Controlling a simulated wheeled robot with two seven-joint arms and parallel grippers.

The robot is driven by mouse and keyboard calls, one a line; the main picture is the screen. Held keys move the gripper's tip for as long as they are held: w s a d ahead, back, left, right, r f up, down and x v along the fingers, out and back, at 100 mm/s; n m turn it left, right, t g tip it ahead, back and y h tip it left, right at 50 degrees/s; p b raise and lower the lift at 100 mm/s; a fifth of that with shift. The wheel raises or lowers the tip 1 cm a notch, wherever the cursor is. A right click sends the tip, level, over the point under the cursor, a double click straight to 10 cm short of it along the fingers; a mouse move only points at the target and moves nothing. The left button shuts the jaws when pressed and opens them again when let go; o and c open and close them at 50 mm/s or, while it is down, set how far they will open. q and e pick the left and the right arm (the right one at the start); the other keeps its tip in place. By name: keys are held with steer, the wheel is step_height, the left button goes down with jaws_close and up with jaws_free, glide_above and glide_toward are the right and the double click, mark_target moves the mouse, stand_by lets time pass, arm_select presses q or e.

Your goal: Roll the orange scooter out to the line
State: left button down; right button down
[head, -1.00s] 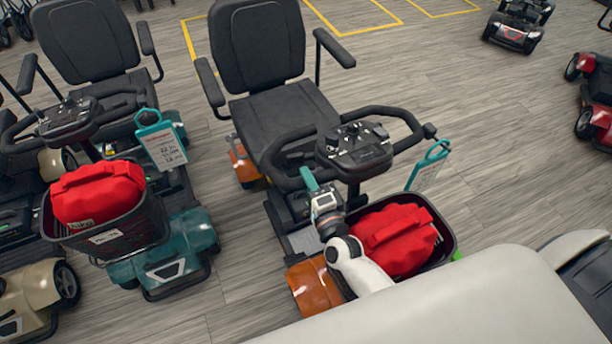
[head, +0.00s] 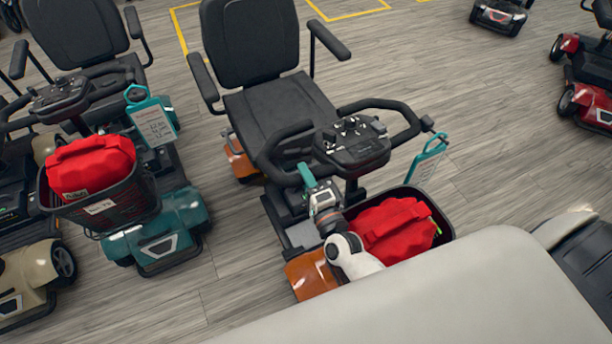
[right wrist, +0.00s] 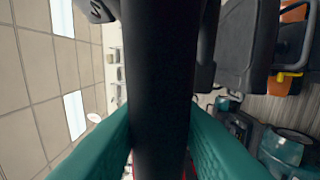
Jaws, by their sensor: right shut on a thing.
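The orange scooter (head: 311,274) stands in the middle of the head view, its front toward me. It has a black seat (head: 252,45), a black loop handlebar (head: 282,150) and a front basket (head: 440,222) holding a red bag (head: 393,226). A teal-edged tag (head: 427,158) hangs at its right side. My right gripper (head: 307,176) is shut on the handlebar's left part in the picture. In the right wrist view its teal fingers (right wrist: 160,120) lie on both sides of the thick black bar. My left gripper is not in view.
A teal scooter (head: 165,245) with a red bag in its basket stands close on the left, a beige one (head: 40,275) beyond it. A red scooter (head: 590,85) and a dark one (head: 498,15) stand at the right. Yellow floor lines (head: 350,14) show behind. Grey floor right of the orange scooter is clear.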

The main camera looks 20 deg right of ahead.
steer(key=c, duration=1.1)
jaws_free()
steer(key=s, duration=0.4)
steer(key=s+b, duration=0.1)
steer(key=s, duration=0.3)
steer(key=s+b, duration=0.1)
steer(key=s, duration=0.3)
steer(key=shift+d+f, duration=0.2)
steer(key=shift+f, duration=0.05)
